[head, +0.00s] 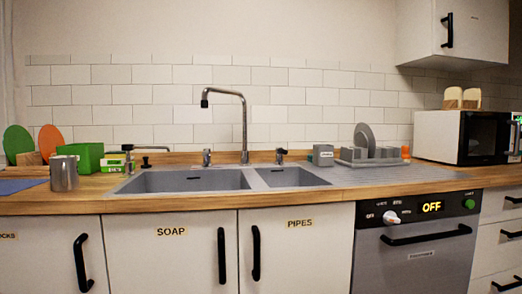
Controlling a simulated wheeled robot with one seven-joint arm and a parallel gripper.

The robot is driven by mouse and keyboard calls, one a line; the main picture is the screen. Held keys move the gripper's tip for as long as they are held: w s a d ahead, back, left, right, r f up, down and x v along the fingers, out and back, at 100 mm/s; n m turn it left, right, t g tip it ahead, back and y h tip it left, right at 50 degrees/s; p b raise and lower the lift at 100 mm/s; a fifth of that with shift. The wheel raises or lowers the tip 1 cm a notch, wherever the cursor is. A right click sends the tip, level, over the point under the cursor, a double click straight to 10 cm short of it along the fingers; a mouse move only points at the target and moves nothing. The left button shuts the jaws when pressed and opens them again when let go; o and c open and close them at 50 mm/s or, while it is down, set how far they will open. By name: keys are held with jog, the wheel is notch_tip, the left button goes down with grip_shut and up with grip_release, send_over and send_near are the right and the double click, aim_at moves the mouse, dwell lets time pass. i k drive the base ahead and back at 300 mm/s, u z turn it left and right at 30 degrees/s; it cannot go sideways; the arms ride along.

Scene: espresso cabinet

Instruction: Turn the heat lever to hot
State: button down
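No lever in the head view carries a readable heat or hot mark. Two small dark-topped levers stand behind the sink, a left one (207,157) and a right one (280,156), on either side of the tall curved faucet (244,125). I cannot tell which of them is the heat lever, or how either is set. My gripper is not in view.
The double sink (190,181) is set in a wooden counter. A metal mug (64,174) and a green box (85,158) stand left. A dish rack (368,160) and microwave (465,137) stand right. Below is a dishwasher (415,265) reading OFF, with a white knob (391,218).

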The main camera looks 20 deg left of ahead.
aim_at(207, 151)
jog(key=u, duration=0.3)
jog(key=i, duration=0.6)
jog(key=u, duration=0.55)
